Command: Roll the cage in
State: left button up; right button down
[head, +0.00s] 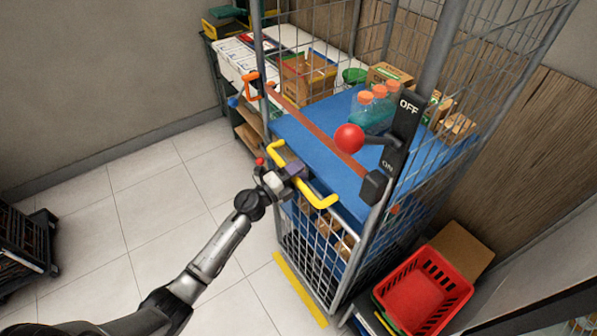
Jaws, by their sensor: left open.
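The roll cage (318,262) is a tall wire-mesh trolley with a blue shelf (310,150), standing right of centre. A yellow handle (318,196) runs along its near left side. My left gripper (294,173) is at the middle of this handle, close to or around the bar; its fingertips are partly hidden, so contact is unclear. A red-brown strap (315,133) crosses the cage above the shelf. Bottles with orange caps (372,108) and cardboard boxes (457,127) stand on the shelf. Boxes also show behind the lower mesh. My right gripper is not in view.
A lever with a red ball (349,138) sits on a black OFF/ON plate (408,118) by the cage's near post. A red basket (422,292) stands at right. A yellow floor strip (299,289) lies before the cage. Tiled floor (150,185) at left is clear; a dark rack (25,245) stands far left.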

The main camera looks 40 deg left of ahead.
pick_arm(q)
jog(key=shift+w, duration=0.1)
grip_shut()
dwell(0.5)
